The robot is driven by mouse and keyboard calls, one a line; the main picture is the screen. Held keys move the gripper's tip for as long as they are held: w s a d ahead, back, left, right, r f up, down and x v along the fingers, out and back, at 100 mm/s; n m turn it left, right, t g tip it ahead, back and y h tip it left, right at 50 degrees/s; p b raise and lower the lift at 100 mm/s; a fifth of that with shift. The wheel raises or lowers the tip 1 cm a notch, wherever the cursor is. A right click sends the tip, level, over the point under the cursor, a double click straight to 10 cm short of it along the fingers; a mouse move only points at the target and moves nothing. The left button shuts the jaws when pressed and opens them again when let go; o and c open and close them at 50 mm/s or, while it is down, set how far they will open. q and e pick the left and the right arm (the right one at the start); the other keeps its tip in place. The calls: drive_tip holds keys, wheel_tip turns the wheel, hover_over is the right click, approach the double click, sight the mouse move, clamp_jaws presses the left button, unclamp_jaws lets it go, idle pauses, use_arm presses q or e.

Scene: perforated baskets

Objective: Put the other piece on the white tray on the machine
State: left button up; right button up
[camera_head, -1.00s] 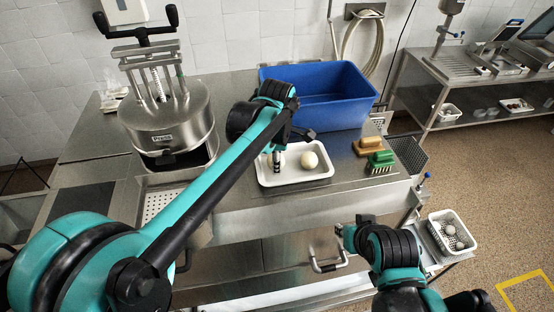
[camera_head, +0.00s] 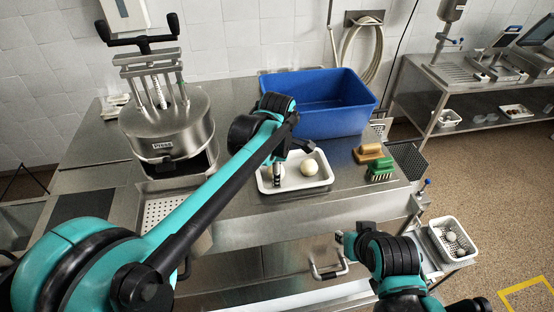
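The white tray (camera_head: 318,184) lies on the steel table in the head view. A round whitish piece (camera_head: 308,167) rests in its right half. My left gripper (camera_head: 278,180) points down into the tray's left half, to the left of that piece. A bit of something whitish shows at its fingers, but I cannot tell whether they are shut on it. The machine is a steel press (camera_head: 168,125) with a black T-handle, standing at the left of the table. My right gripper (camera_head: 342,238) is low in front of the table, away from the tray; its fingers are too small to read.
A blue bin (camera_head: 340,115) stands behind the tray. A white perforated basket (camera_head: 438,243) with whitish balls stands lower right. My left arm crosses in front of the press.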

use_arm(q)
drive_tip(key=v, duration=1.2)
drive_tip(key=shift+f, duration=0.15)
